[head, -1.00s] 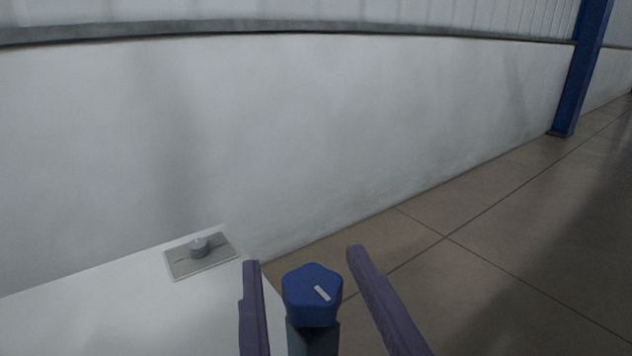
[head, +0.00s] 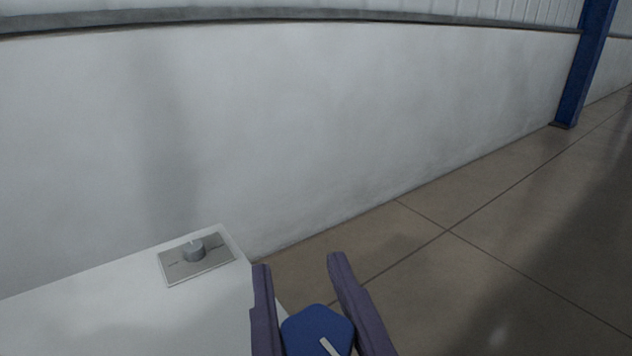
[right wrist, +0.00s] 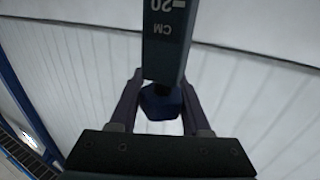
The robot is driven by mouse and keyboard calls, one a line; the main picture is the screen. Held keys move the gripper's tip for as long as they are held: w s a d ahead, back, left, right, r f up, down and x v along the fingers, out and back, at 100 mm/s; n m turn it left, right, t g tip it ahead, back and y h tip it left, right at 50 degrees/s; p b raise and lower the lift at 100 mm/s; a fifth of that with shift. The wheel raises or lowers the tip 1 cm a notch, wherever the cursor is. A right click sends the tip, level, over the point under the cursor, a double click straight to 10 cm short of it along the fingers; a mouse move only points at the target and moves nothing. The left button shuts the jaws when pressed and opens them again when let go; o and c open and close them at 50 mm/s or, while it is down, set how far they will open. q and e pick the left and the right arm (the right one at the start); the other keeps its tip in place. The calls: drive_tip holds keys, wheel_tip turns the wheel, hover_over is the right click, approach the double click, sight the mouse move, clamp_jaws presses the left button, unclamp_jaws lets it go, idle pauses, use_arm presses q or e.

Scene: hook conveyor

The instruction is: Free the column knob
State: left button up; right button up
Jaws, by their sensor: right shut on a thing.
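The blue column knob (head: 318,331) has a lobed top with a white mark. It sits low in the head view, between the two purple fingers of my right gripper (head: 303,270). The fingers are closed in on its sides, with their tips reaching past it. In the right wrist view the knob (right wrist: 161,101) shows dark blue between the fingers, partly behind a dark column (right wrist: 167,38) with a printed scale reading "20" and "CM". My left gripper is not in view.
A white surface (head: 120,318) lies at lower left. It carries a metal plate with a small grey dial (head: 193,251). A pale wall (head: 300,130) stands behind. Tiled floor (head: 480,250) is open at right, with a blue post (head: 584,65) farther off.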

clamp_jaws()
